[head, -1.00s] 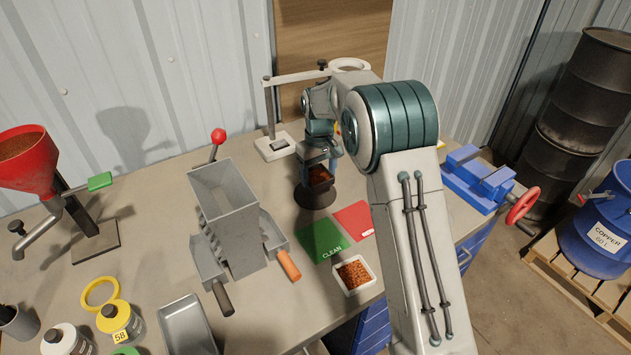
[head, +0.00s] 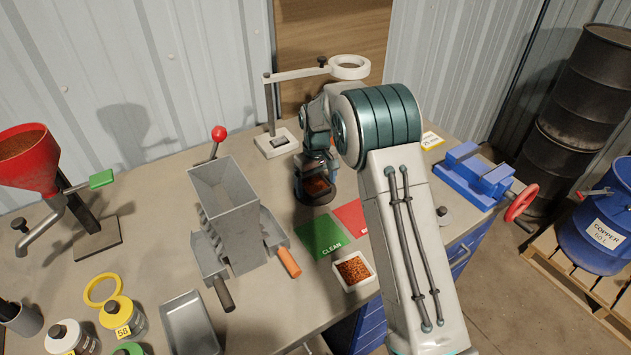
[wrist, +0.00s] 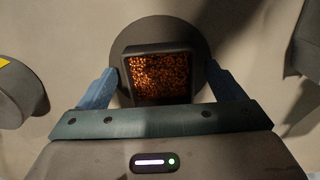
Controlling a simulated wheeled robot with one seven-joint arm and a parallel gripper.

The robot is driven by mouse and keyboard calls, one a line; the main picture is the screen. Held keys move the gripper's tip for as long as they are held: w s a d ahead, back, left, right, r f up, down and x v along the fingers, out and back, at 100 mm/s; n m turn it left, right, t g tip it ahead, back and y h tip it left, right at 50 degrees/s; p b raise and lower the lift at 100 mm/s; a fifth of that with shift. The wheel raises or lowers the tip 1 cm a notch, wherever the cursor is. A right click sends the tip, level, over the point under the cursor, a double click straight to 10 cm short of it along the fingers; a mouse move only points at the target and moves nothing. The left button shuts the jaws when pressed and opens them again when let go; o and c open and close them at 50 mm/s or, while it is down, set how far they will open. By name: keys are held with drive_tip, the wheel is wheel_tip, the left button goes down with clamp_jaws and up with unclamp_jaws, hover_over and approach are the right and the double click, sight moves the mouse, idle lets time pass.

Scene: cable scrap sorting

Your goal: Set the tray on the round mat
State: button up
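The tray (head: 317,187) is a small dark square holding copper granules. It rests on the dark round mat (head: 312,201) at the back of the bench. In the wrist view the tray (wrist: 127,75) lies within the outline of the mat (wrist: 165,27), a little below its middle. My gripper (wrist: 162,80) is low over it with a blue finger on each side. The fingers are spread; a gap shows at the right, and the left finger is very close to the tray wall. In the head view my arm's wrist hides the back of the mat and most of the gripper.
A green CLEAN card (head: 320,236) and a red card (head: 351,217) lie just in front of the mat. A white dish of granules (head: 353,271) is nearer. A ring lamp stand (head: 277,143) is behind left, a grey granulator (head: 228,215) at left, a blue vise (head: 474,178) at right.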

sight(317, 189)
wheel_tip(317, 189, up, 12)
drive_tip(key=shift+r+b, duration=0.25)
drive_tip(key=shift+b, duration=0.2)
drive_tip(key=s+d+r+m+t, duration=0.1)
drive_tip(key=s+d+r+m, duration=0.1)
drive_tip(key=s+d+r, duration=0.4)
drive_tip(key=s+d+r+m, duration=0.1)
drive_tip(key=s+d+r, duration=0.1)
drive_tip(key=s+d, duration=0.45)
drive_tip(key=s+d+f+m+t, duration=0.1)
drive_tip(key=s+d+m, duration=0.1)
drive_tip(key=s, duration=0.8)
drive_tip(key=s+d+f+m+t, duration=0.1)
drive_tip(key=s+d+f, duration=0.1)
drive_tip(key=s, duration=0.9)
drive_tip(key=shift+s+d+f+m, duration=0.3)
drive_tip(key=shift+d+m, duration=0.1)
drive_tip(key=shift+d, duration=0.15)
